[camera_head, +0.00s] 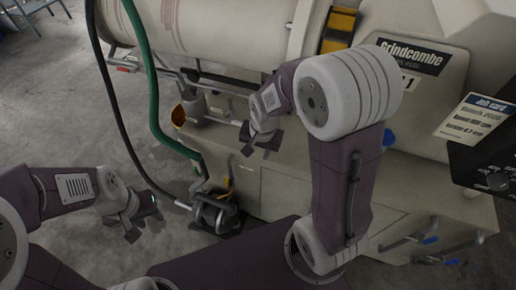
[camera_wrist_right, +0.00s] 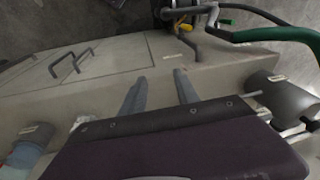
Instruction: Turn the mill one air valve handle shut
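Mill one (camera_head: 420,75) is a large cream machine marked "Grindcombe" and 1. A small yellow handle (camera_head: 226,183) stands above the dark pump (camera_head: 213,212) at the mill's foot; it also shows at the top of the right wrist view (camera_wrist_right: 186,26). I cannot tell for sure that it is the air valve handle. My right gripper (camera_head: 262,140) is open and empty above the mill's base; its two fingers (camera_wrist_right: 160,80) are apart in the right wrist view, with the yellow handle beyond them. My left gripper (camera_head: 140,224) hangs over the floor, left of the pump, apparently open and empty.
A green hose (camera_head: 147,80) and a black hose (camera_head: 112,100) run down near the pump. A job card (camera_head: 475,115) stands at the right.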

